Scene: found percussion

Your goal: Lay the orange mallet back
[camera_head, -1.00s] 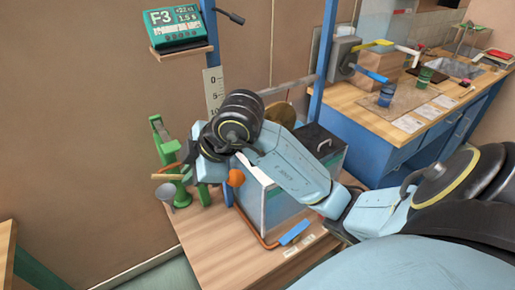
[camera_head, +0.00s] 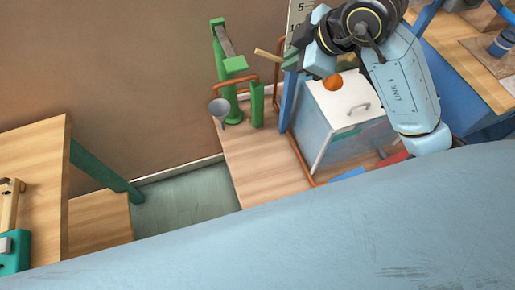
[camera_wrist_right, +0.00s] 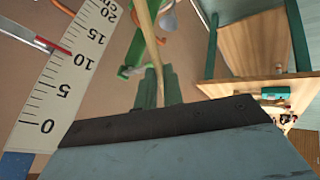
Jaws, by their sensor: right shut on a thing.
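The orange mallet is in my right gripper (camera_head: 291,61). Its round orange head (camera_head: 333,81) shows on the right of the gripper, in front of the white-topped box. Its pale wooden handle (camera_head: 267,54) sticks out to the left. In the right wrist view the handle (camera_wrist_right: 149,35) runs up from between the dark green fingers. The middle of the handle is hidden by the gripper in the head view. My left gripper is in neither current view.
A green stand (camera_head: 228,75) with a grey funnel (camera_head: 219,107) stands left of the white-topped box (camera_head: 345,98). A ruler (camera_wrist_right: 75,70) is close by in the right wrist view. A wooden bench (camera_head: 35,170) is at far left. The wooden surface (camera_head: 262,165) before the stand is mostly clear.

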